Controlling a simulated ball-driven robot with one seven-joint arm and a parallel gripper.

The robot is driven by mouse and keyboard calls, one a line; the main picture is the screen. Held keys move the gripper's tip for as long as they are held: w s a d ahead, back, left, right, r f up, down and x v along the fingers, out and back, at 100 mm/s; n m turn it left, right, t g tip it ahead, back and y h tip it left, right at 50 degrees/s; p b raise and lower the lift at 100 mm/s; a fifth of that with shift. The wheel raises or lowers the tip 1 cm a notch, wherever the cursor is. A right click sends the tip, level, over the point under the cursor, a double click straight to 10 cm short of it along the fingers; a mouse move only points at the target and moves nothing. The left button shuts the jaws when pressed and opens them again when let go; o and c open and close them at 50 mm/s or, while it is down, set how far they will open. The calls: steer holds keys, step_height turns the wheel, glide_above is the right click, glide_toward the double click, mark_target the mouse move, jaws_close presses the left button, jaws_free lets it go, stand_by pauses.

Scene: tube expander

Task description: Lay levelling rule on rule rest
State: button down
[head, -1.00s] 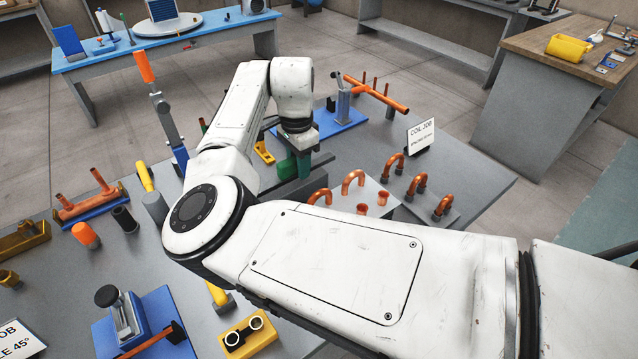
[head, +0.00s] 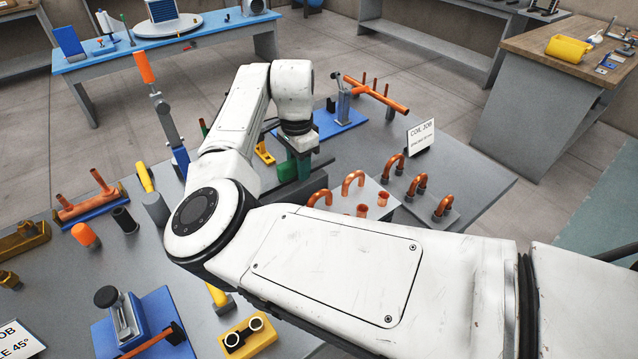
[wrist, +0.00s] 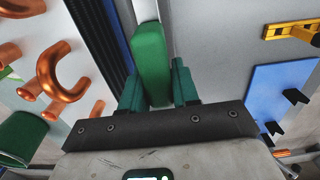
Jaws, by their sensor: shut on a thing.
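My gripper (wrist: 156,76) has green fingers and is shut on a green block-shaped grip (wrist: 152,58), which I take to be part of the levelling rule. A pale grey bar (wrist: 145,10) shows beyond the grip at the top of the wrist view. In the head view my gripper (head: 297,162) points down over the far middle of the grey bench, and my arm hides much around it. A dark ribbed strip (wrist: 98,40) with a blue edge runs left of the grip. I cannot tell which piece is the rule rest, or whether the rule touches it.
Copper bends (head: 353,182) stand on a grey plate right of my gripper. A blue base (head: 338,122) with a lever tool lies behind, and a yellow bracket (head: 264,153) stands to the left. A job card (head: 421,136) stands near the bench's right edge.

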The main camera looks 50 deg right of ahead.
steer(key=shift+f, duration=0.75)
stand_by(1.2)
steer(key=c, duration=0.8)
jaws_free()
steer(key=shift+o, duration=0.2)
steer(key=shift+r, duration=0.1)
steer(key=shift+r+p, duration=2.55)
steer(key=shift+r, duration=0.35)
